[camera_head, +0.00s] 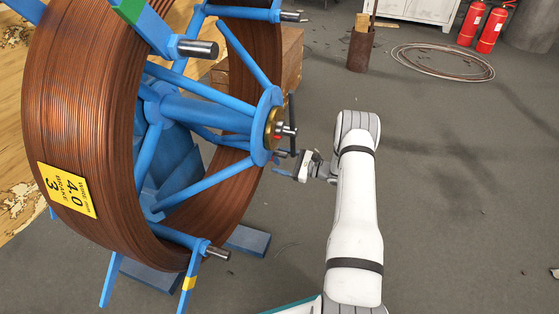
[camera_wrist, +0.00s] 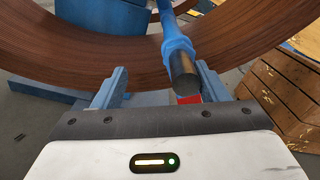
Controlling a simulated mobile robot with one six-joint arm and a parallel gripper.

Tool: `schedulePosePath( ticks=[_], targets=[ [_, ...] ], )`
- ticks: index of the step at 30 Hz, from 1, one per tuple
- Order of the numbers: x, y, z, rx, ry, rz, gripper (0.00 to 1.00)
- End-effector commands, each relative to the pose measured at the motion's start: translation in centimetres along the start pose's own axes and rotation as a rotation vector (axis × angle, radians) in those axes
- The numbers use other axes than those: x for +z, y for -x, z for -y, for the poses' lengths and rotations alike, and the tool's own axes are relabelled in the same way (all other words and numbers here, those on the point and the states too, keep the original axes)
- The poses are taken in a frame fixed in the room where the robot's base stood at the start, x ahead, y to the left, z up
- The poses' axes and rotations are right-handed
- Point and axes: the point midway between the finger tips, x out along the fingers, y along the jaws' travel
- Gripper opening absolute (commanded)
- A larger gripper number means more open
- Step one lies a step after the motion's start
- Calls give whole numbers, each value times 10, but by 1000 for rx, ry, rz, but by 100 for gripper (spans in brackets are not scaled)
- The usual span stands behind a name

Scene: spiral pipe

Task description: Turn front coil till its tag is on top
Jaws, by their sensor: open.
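The front coil (camera_head: 85,110) is a large ring of brown wire on a blue spoked reel frame (camera_head: 190,105) at the left of the head view. Its yellow tag (camera_head: 68,190) sits on the outer face, low on the near left side, with its print turned sideways. My gripper (camera_head: 286,162) is beside the reel's hub, to the right. In the wrist view my gripper (camera_wrist: 160,75) is open. A blue bar with a grey round end (camera_wrist: 184,78) lies between the fingers, nearer the right one; contact is unclear. Brown windings (camera_wrist: 60,50) curve behind it.
A wooden crate (camera_head: 292,58) stands behind the reel; a crate also shows in the wrist view (camera_wrist: 282,100). A rusty bucket (camera_head: 361,50), a loose wire loop (camera_head: 442,62) and red fire extinguishers (camera_head: 490,30) are farther back.

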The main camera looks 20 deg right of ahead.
Motion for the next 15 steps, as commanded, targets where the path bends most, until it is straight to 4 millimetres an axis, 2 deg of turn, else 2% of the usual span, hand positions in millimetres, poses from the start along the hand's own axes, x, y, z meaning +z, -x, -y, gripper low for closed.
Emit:
schedulePosePath(
  ticks=[1,5,10,15],
  targets=[
    [-4,11,-8,4,-19,-5,51],
    [-5,29,-9,3,-22,-7,54],
    [-5,49,-8,1,-22,-5,45],
    [-4,60,-7,1,-17,-4,45]
  ],
)
